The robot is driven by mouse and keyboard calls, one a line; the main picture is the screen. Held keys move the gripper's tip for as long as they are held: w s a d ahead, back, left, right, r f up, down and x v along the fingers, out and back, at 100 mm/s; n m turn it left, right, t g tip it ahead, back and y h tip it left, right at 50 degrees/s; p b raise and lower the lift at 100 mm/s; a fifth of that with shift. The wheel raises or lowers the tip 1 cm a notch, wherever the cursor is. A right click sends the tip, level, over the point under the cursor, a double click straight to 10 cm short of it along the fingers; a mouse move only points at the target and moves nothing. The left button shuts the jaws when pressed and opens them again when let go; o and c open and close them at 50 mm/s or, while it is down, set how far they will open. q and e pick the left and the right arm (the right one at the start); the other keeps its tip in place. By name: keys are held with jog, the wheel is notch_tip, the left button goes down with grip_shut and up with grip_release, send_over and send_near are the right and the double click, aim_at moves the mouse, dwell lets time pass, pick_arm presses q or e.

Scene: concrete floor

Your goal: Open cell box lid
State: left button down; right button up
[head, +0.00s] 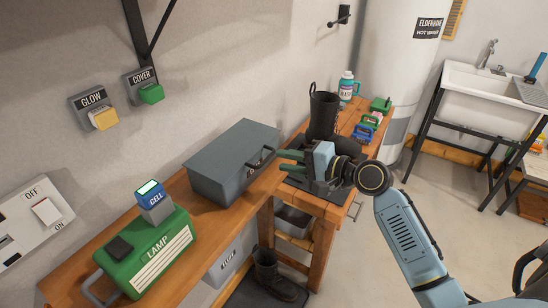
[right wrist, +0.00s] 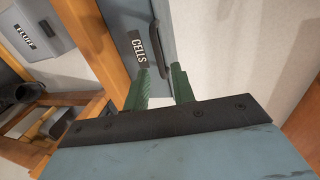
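The cell box is a closed blue-grey metal box (head: 228,165) on the wooden bench against the wall, with its lid down. A dark handle (head: 262,157) is on its front; in the right wrist view the handle (right wrist: 158,50) shows beside a "CELLS" label (right wrist: 138,47). My right gripper (head: 282,161) is just right of the box, its green fingers pointing left toward the front. In the right wrist view the fingers (right wrist: 160,82) are apart with nothing between them, close to the box front; I cannot tell whether they touch it. My left gripper is not in view.
A green lamp (head: 160,262) with a blue-topped cell (head: 153,203) on it stands at the bench's left end. A grey bin (head: 228,262) is under the bench.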

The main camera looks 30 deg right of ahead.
aim_at(269, 157)
jog(key=x, duration=0.5)
jog(key=shift+w+a+f, duration=0.1)
jog(key=shift+w+a, duration=0.05)
jog(key=shift+w, duration=0.15)
grip_shut()
